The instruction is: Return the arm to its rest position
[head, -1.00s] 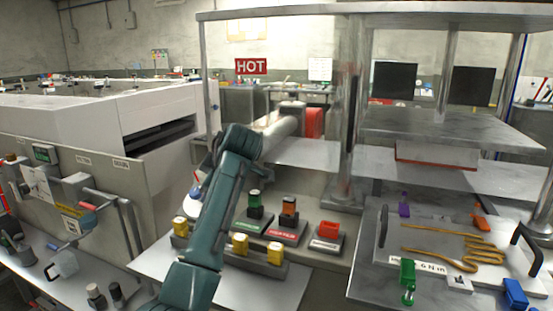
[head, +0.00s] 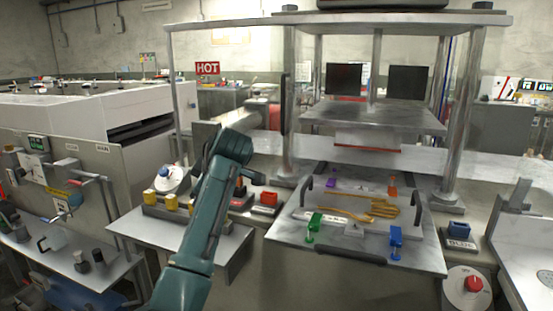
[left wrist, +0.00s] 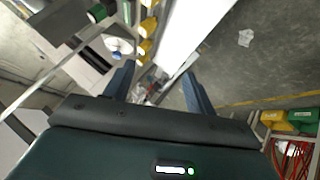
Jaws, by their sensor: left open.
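My left arm reaches up from the bottom of the head view, and its wrist covers part of the bench with the yellow blocks. My left gripper (left wrist: 158,88) shows in the left wrist view with its two blue fingers spread apart and nothing between them. Beyond the fingers are the white edge of a table and the grey floor. In the head view the left fingers are mostly hidden behind the wrist. My right gripper is in neither view.
Yellow blocks (head: 166,200) stand on a bench (head: 135,228) at left. A red button (head: 473,284) is at lower right. Open floor (left wrist: 265,60) shows in the left wrist view.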

